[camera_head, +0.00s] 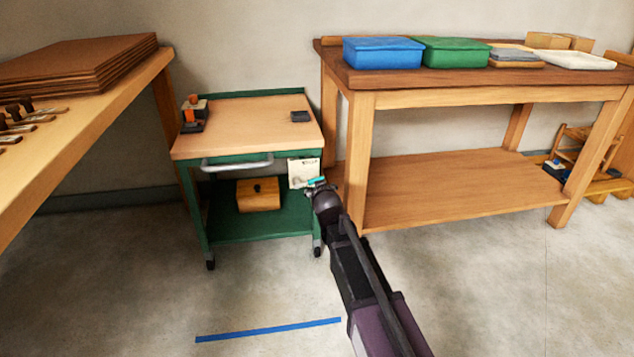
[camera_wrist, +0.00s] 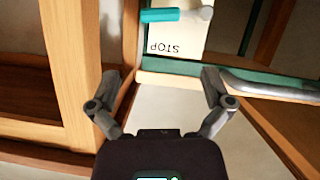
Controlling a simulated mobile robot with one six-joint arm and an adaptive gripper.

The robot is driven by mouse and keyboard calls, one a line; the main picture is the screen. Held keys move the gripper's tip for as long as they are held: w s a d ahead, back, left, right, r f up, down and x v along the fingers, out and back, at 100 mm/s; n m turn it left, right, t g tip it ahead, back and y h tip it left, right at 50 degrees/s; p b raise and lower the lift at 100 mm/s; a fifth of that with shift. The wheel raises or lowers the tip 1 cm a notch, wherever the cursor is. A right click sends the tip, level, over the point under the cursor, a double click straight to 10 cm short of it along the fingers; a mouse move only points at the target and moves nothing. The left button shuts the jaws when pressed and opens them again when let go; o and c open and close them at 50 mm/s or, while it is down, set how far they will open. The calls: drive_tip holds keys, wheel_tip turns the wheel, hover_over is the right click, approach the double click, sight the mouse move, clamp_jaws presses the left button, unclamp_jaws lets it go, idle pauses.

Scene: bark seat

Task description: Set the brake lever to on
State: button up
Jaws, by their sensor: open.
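The brake lever (camera_head: 316,181) has a teal handle and sits at the right front of the green trolley (camera_head: 245,128). In the wrist view the lever (camera_wrist: 160,15) lies level, its teal end to the left and a pale grey end to the right. Behind it is a white plate (camera_wrist: 180,42) with STOP written on it, upside down in this view; the plate (camera_head: 302,168) also shows in the head view. My gripper (camera_wrist: 162,84) is open and empty, with the lever beyond its fingertips. In the head view my gripper (camera_head: 316,190) partly covers the lever's surroundings.
A wooden workbench (camera_head: 350,140) stands close at the right of the trolley; its leg (camera_wrist: 80,70) fills the wrist view's left. The trolley's grey handle bar (camera_head: 237,163) runs across its front. A wooden box (camera_head: 258,202) sits on the lower shelf.

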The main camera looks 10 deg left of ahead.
sight(316, 179)
drive_tip(key=shift+w, duration=0.15)
drive_tip(key=b+x, duration=0.5)
drive_tip(key=x, duration=0.8)
drive_tip(key=shift+w+a+f, duration=0.1)
drive_tip(key=shift+w+f, duration=0.1)
drive_tip(key=shift+w, duration=0.05)
drive_tip(key=c, duration=1.1)
